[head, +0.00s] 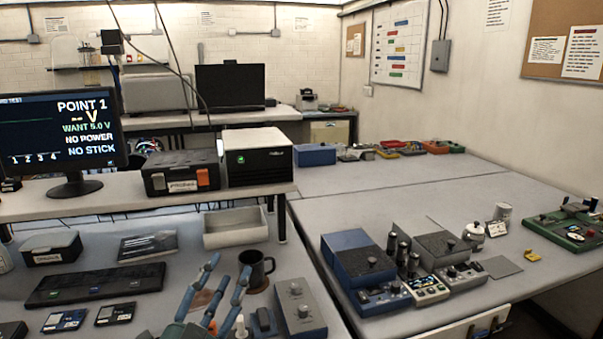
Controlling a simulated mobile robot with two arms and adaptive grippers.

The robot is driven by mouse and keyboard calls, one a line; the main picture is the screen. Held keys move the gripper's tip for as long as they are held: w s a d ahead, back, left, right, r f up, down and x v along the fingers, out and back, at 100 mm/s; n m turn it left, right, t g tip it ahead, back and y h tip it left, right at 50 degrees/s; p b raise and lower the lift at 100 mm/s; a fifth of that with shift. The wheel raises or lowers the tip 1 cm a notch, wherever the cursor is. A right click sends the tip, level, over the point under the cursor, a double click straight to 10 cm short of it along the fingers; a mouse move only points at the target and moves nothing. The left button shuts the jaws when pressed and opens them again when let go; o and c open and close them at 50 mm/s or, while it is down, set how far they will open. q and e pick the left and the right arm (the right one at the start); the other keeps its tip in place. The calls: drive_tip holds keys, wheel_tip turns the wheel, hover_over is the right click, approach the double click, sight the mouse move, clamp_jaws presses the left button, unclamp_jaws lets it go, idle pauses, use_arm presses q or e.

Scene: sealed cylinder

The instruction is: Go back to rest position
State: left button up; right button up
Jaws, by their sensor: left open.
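My left gripper (228,272) comes up from the bottom edge of the head view, left of centre. Its blue fingers are spread apart with nothing held between them. They stand over the near bench, just left of a dark mug (258,270) and a grey box with knobs (298,308); I cannot tell whether a finger touches the mug. A small white-tipped item (241,327) shows beside the fingers. The gripper's base is cut off by the frame. My right gripper is not in view.
A dark keyboard-like panel (95,285) and an open grey tray (236,228) lie on the near bench. A monitor (60,135) stands on the raised shelf. Blue and grey instruments (358,258) crowd the right bench. The back of the right bench (400,180) has free room.

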use_arm(q)
drive_tip(key=s+a+f+n+g+y, duration=0.2)
drive_tip(key=s+f+n+g, duration=0.15)
drive_tip(key=f, duration=0.45)
drive_tip(key=s+a+f+n+g+y, duration=0.1)
drive_tip(key=s+a+f+n+g, duration=0.2)
drive_tip(key=f, duration=0.4)
drive_tip(key=s+a+f+n+g+y, duration=0.2)
drive_tip(key=s+f, duration=0.2)
drive_tip(key=f, duration=0.4)
drive_tip(key=s+f+n+g+h, duration=0.1)
drive_tip(key=s+f+g, duration=0.35)
drive_tip(key=s, duration=0.45)
drive_tip(key=s+f+n+g, duration=0.25)
drive_tip(key=s+f, duration=0.35)
drive_tip(key=s, duration=0.4)
drive_tip(key=s+f+m+g, duration=0.1)
drive_tip(key=s+f, duration=0.1)
drive_tip(key=f, duration=1.2)
drive_tip(key=s+f+g, duration=0.2)
drive_tip(key=f, duration=1.3)
drive_tip(key=s+a+f, duration=0.2)
drive_tip(key=s+f, duration=1.1)
drive_tip(key=s, duration=0.3)
drive_tip(key=shift+f, duration=0.2)
